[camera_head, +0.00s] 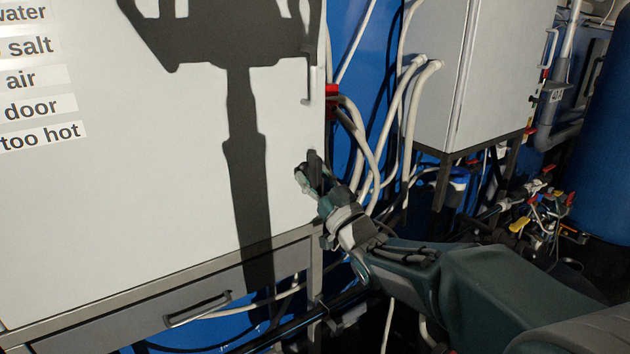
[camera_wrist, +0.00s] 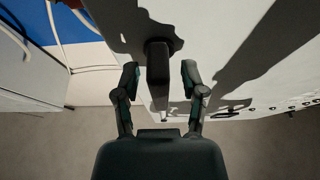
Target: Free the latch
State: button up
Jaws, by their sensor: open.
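The latch (camera_wrist: 158,62) is a dark handle on the pale cabinet door. In the wrist view it stands between the two fingers of my gripper (camera_wrist: 159,82), with a visible gap to each finger. My gripper is open and not clamped on it. In the head view the latch (camera_head: 315,168) shows as a dark upright piece near the right edge of the white cabinet door (camera_head: 130,190). My gripper (camera_head: 310,178) is at it there and partly overlaps it.
A grey drawer handle (camera_head: 198,309) is below the door. White hoses (camera_head: 375,150) hang right of the cabinet against a blue wall. A second grey cabinet (camera_head: 440,70) stands further right, with valves and pipes beyond. A dark shadow falls across the door.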

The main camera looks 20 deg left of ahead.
jog(key=v, duration=1.2)
jog(key=shift+f, duration=0.1)
jog(key=s+d+f+m+h, duration=0.1)
jog(key=d+f+m+h, duration=0.2)
jog(key=d+m+h, duration=0.8)
jog(key=s+d+f+g+h, duration=0.3)
jog(key=s+d, duration=0.3)
jog(key=s, duration=0.3)
jog(key=s+d+f+g+h, duration=0.3)
jog(key=s+d+f+g, duration=0.1)
jog(key=s, duration=0.6)
jog(key=d+g, duration=0.1)
jog(key=d, duration=0.1)
jog(key=shift+s+d+n+g, duration=0.2)
jog(key=shift+d+n+g, duration=0.2)
